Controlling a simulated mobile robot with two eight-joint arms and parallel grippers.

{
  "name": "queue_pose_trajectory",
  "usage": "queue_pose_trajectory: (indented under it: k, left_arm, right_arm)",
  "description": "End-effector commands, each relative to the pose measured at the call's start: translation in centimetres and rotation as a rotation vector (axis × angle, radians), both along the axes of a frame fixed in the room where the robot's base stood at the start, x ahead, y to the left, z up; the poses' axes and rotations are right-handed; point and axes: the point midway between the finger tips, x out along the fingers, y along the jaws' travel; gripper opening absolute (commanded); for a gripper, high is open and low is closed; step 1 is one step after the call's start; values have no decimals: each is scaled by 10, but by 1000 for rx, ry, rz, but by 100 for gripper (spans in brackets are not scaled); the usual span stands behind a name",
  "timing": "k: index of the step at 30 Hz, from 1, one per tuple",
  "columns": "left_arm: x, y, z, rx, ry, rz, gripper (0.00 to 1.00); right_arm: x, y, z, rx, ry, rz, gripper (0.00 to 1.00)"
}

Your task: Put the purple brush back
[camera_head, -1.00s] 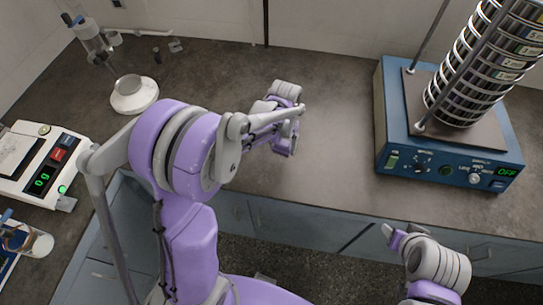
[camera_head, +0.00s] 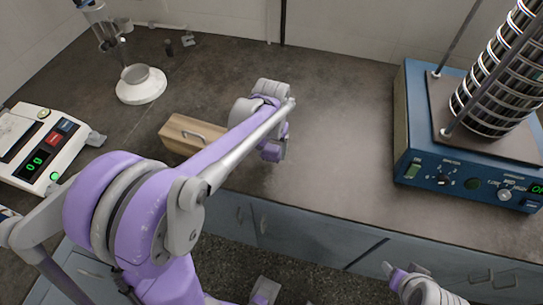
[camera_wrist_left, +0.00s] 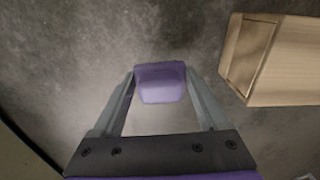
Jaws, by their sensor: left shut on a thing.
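The purple brush (camera_wrist_left: 160,88) shows as a purple block end between the fingertips of my left gripper in the left wrist view. My left gripper (camera_head: 272,152) is shut on it, above the brown bench top in the head view. There I cannot separate the brush from the purple arm parts. A wooden box (camera_head: 186,136) with a handle on its front stands on the bench left of the gripper; the forearm partly covers it. The box (camera_wrist_left: 290,62) lies to the right in the wrist view, apart from the brush. My right gripper (camera_head: 390,270) is low, in front of the bench.
A blue sieve shaker (camera_head: 455,165) with a tall sieve stack (camera_head: 497,90) stands at the right. A white scale (camera_head: 42,150) is at the left, and a white round-based stand (camera_head: 140,88) at the back left. The bench middle is clear.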

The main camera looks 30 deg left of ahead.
Motion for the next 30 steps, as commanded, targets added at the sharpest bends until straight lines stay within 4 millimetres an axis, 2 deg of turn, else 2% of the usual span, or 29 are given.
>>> queue_pose_trajectory:
  k: [3,6,17,18,21,22,30]
  left_arm:
    - [0,0,-19,0,0,0,32]
    - [0,0,-27,0,0,0,32]
    - [0,0,-31,0,0,0,32]
    - [0,0,-32,0,0,0,78]
    - [0,0,-31,0,0,0,96]
    - [0,0,-30,0,0,0,100]
    - [0,0,-28,0,0,0,100]
  right_arm:
    - [-1,0,-2,0,1,0,56]
    - [-1,0,-3,0,1,0,56]
    - [-1,0,-6,0,3,0,56]
    - [-1,0,-6,0,3,0,56]
    - [-1,0,-6,0,2,0,56]
    - [-1,0,-5,0,2,0,56]
    - [-1,0,-4,0,2,0,56]
